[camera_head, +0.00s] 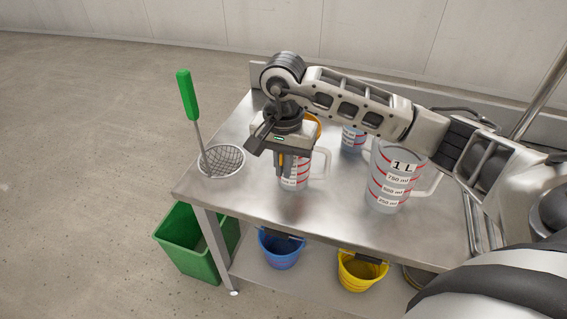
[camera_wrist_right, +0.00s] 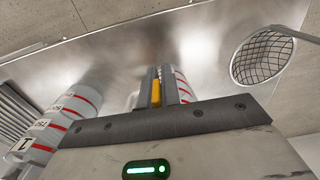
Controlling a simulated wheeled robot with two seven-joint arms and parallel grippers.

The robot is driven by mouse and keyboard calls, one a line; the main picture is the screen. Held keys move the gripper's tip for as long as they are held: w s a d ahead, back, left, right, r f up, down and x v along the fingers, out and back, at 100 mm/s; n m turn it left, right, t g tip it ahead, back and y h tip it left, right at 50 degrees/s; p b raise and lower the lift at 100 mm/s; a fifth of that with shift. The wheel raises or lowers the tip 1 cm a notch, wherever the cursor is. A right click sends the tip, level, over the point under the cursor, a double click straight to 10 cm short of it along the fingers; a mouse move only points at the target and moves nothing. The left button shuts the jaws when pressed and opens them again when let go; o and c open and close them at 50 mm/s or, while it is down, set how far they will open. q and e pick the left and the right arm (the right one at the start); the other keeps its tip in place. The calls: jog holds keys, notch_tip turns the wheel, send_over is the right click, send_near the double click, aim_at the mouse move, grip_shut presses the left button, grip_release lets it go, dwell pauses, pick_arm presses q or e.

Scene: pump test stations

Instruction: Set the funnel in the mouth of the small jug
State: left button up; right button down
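The small jug (camera_head: 293,184) is clear with red marks and stands on the steel table, partly hidden by my right gripper; part of it shows beside the fingers in the wrist view (camera_wrist_right: 182,86). My right gripper (camera_head: 281,170) points down at this jug, with its fingers close together. A narrow yellow-orange strip shows at the fingers, also in the wrist view (camera_wrist_right: 156,92); I cannot tell whether it is part of them. An orange curved thing (camera_head: 314,127), probably the funnel, shows behind the gripper and is mostly hidden. My left gripper is out of view.
A 1 L jug (camera_head: 385,190) stands to the right, and another jug (camera_head: 352,140) behind. A mesh strainer (camera_head: 222,160) with a green handle is at the left corner. A blue bucket (camera_head: 280,251), yellow bucket (camera_head: 360,272) and green bin (camera_head: 182,250) are below.

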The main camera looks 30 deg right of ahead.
dwell(0.3)
jog(key=c, duration=1.1)
grip_release()
jog(key=shift+o, duration=0.2)
jog(key=shift+r, duration=0.1)
jog(key=shift+r+p, duration=2.35)
jog(key=shift+r, duration=1.6)
